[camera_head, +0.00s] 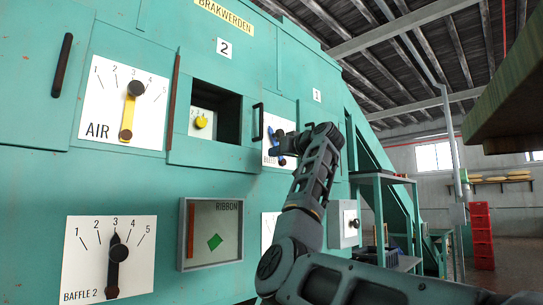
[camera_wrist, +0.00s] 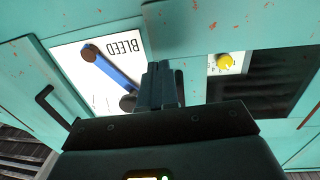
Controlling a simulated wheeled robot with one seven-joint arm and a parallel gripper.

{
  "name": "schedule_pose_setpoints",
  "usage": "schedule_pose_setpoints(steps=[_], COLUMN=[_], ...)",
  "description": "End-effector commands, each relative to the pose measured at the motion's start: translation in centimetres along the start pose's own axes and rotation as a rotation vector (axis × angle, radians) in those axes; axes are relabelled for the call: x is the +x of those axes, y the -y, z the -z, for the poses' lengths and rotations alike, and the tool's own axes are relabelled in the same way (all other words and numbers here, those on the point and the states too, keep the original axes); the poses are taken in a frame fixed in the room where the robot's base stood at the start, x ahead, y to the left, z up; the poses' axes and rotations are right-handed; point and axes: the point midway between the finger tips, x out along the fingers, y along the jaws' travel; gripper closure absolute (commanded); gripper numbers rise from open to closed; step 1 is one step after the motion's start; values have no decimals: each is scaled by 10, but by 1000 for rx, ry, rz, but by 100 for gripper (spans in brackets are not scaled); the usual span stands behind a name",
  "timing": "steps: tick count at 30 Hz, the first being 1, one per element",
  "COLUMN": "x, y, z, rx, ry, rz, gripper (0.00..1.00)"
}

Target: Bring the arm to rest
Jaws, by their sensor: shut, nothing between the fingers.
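My arm is raised in front of the teal machine in the head view. My gripper (camera_wrist: 162,68) is shut and empty, its fingers together in front of the panel in the wrist view. In the wrist view the white BLEED plate (camera_wrist: 68,62) with its blue lever (camera_wrist: 108,70) lies just left of the fingers. The fingers overlap the plate's edge in the picture; I cannot tell whether they touch anything. In the head view the arm's end hides much of the BLEED plate (camera_head: 279,128).
The AIR dial (camera_head: 127,103) with a yellow lever and the BAFFLE 2 dial (camera_head: 110,258) are at left. An open recess (camera_head: 231,118) holds a yellow knob (camera_head: 201,122). A RIBBON window (camera_head: 213,232) is below. A wooden edge (camera_head: 512,95) overhangs upper right. Red crates (camera_head: 482,235) stand far right.

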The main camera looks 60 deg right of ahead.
Motion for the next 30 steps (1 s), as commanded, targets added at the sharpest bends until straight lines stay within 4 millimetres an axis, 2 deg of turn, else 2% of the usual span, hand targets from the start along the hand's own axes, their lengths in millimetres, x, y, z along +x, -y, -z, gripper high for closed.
schedule_pose_setpoints(steps=[9,15,26,29,30], x=[-49,-70,-72,-63,-57], y=[-8,-9,-9,-7,-5], z=[-1,0,-2,-20,-32], rx=[-2,-1,1,5,9], ry=[-3,-2,1,13,21], rz=[-5,-4,-4,-14,-21], gripper=[100,100,100,100,100])
